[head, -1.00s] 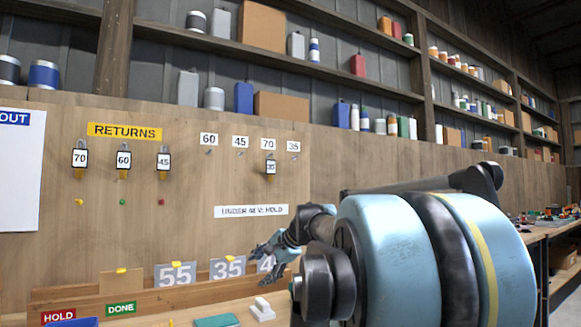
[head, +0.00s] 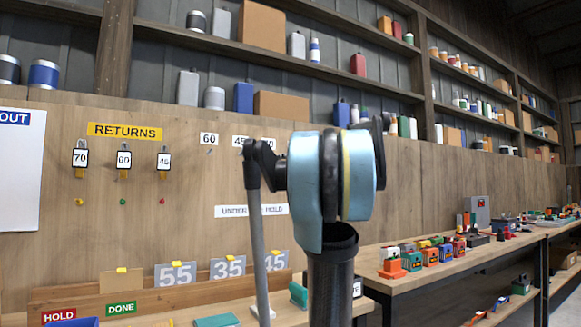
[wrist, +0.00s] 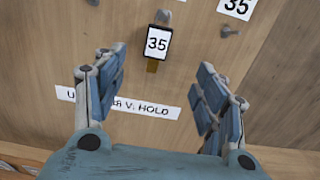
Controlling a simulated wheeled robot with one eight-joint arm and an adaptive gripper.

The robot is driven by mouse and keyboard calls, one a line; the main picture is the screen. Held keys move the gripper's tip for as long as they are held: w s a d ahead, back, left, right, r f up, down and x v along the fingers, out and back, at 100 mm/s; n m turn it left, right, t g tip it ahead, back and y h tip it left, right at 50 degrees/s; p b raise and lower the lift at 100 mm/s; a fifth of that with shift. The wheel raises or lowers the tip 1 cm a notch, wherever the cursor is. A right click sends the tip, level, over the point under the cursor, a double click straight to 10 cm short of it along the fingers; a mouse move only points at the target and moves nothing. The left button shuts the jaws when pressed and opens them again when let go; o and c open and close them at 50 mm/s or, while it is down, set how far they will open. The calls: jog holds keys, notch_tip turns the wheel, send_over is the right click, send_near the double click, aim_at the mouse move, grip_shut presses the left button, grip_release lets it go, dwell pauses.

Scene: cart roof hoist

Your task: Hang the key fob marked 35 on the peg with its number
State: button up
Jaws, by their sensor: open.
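The key fob marked 35 (wrist: 157,43) is a black-framed white tag with a brass-coloured lower end. In the wrist view it hangs from a peg (wrist: 162,17) at upper centre. The peg for 35 (wrist: 231,31) is bare, to the right, just below the white label 35 (wrist: 237,5). My gripper (wrist: 157,82) is open and empty; its fingers point at the board, with the fob beyond and between them in the picture. In the head view my arm hides the gripper, the fob and the 35 peg.
A strip label (wrist: 120,102) is on the board below the fob. In the head view, fobs 70 (head: 80,158), 60 (head: 124,160) and 45 (head: 164,161) hang under the RETURNS sign (head: 125,132). Grey number cards (head: 175,274) stand on the ledge below.

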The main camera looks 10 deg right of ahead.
aim_at(271, 163)
jog(key=x, duration=1.6)
jog(key=shift+w+a+f, duration=0.1)
jog(key=shift+w, duration=0.1)
jog(key=c, duration=1.3)
jog(key=shift+r, duration=0.35)
jog(key=shift+s, duration=0.2)
jog(key=shift+s+d+r, duration=0.2)
jog(key=shift+s+d, duration=0.05)
jog(key=shift+s, duration=0.45)
jog(key=shift+s+d+r, duration=0.2)
jog(key=shift+s+d, duration=0.05)
jog(key=shift+s, duration=0.45)
jog(key=shift+s+d+r, duration=0.2)
jog(key=shift+s+d, duration=0.05)
jog(key=shift+s, duration=0.45)
jog(key=shift+v, duration=2.5)
